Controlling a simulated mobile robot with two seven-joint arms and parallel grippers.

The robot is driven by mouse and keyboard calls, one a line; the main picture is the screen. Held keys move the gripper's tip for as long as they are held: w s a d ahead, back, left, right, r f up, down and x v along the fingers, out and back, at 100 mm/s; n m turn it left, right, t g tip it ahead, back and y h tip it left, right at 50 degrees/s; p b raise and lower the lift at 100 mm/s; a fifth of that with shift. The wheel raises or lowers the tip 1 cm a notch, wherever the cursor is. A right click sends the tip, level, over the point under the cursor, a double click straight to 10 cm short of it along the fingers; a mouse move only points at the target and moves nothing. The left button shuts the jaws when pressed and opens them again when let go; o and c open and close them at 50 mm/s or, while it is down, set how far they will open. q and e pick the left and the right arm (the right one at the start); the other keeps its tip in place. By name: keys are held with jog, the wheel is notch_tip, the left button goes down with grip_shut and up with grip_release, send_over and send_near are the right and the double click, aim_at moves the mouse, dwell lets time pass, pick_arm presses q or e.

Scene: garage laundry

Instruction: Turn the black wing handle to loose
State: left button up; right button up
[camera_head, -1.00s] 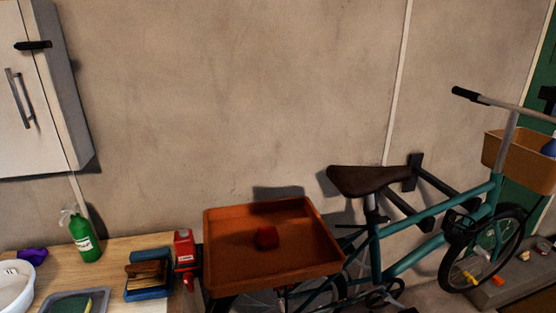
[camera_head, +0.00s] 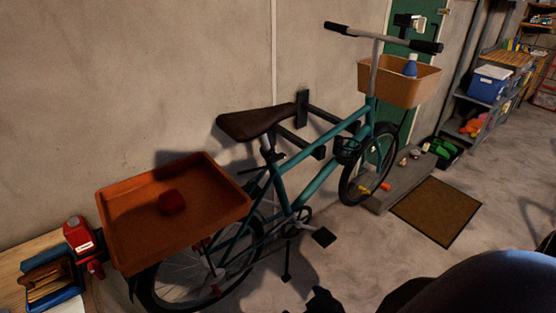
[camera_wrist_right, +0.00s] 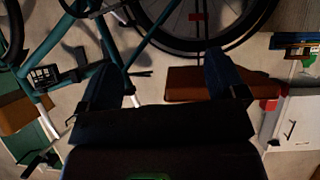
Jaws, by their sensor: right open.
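A teal bicycle (camera_head: 318,182) stands along the wall in the head view, with a dark brown saddle (camera_head: 255,122). A small dark part (camera_head: 275,156) sits on the seat post below the saddle; I cannot tell whether it is the black wing handle. No wing handle is clearly seen in either view. My right gripper (camera_wrist_right: 162,76) is open and empty in the right wrist view, its two dark fingers apart, with bicycle frame and a wheel (camera_wrist_right: 205,45) beyond. My left gripper is not in view.
A tan basket (camera_head: 388,86) with a blue bottle (camera_head: 411,66) is at the handlebar. A brown mat (camera_head: 436,211) lies on open floor. Shelves (camera_head: 488,88) stand at the right.

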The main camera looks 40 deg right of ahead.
jog(key=shift+o, duration=0.2)
jog(key=w+d+n+t+b, duration=0.1)
jog(key=w+d+b, duration=0.1)
jog(key=w, duration=0.3)
jog(key=shift+w+d+r+n+b, duration=0.25)
jog(key=shift+w+n+b, duration=0.1)
jog(key=shift+b, duration=0.15)
jog(key=m+t+b, duration=0.2)
jog(key=t+b, duration=0.3)
jog(key=b, duration=0.2)
send_near(279, 159)
jog(key=shift+y, duration=0.4)
jog(key=w+b, duration=0.1)
jog(key=w, duration=0.8)
jog(key=shift+w+f+b, duration=0.15)
jog(key=shift+b, duration=0.15)
jog(key=shift+w, duration=0.45)
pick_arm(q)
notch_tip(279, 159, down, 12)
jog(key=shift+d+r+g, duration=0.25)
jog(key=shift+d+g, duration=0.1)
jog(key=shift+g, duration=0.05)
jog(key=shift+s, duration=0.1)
pick_arm(e)
jog(key=shift+c, duration=0.2)
